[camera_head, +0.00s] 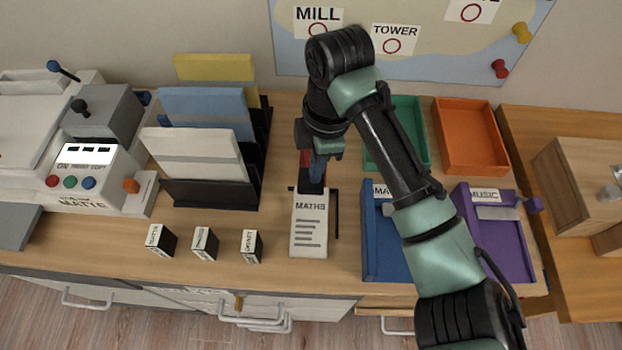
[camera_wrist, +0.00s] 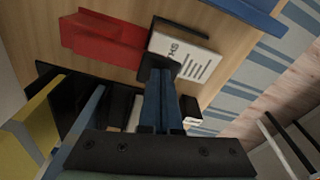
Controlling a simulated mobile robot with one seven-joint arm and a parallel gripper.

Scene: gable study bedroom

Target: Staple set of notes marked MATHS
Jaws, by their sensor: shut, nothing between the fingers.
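The white set of notes marked MATHS (camera_head: 309,225) lies on the desk. It also shows in the wrist view (camera_wrist: 190,52). A red and black stapler-like device (camera_head: 304,160) stands at its far end; its red body shows in the wrist view (camera_wrist: 103,42), and a black part overlaps the notes' edge. My gripper (camera_head: 317,181) points down with its blue fingers shut and empty, over that black part. In the wrist view the fingertips (camera_wrist: 160,68) cover some of it. I cannot tell whether they touch it. My arm partly hides the device in the head view.
A rack of folders (camera_head: 210,180) stands left. A blue tray (camera_head: 371,250), purple tray (camera_head: 508,250), green tray (camera_head: 416,115) and orange tray (camera_head: 472,135) are right. Small labelled blocks (camera_head: 204,244) line the front. A copier-like machine (camera_head: 90,170) is far left.

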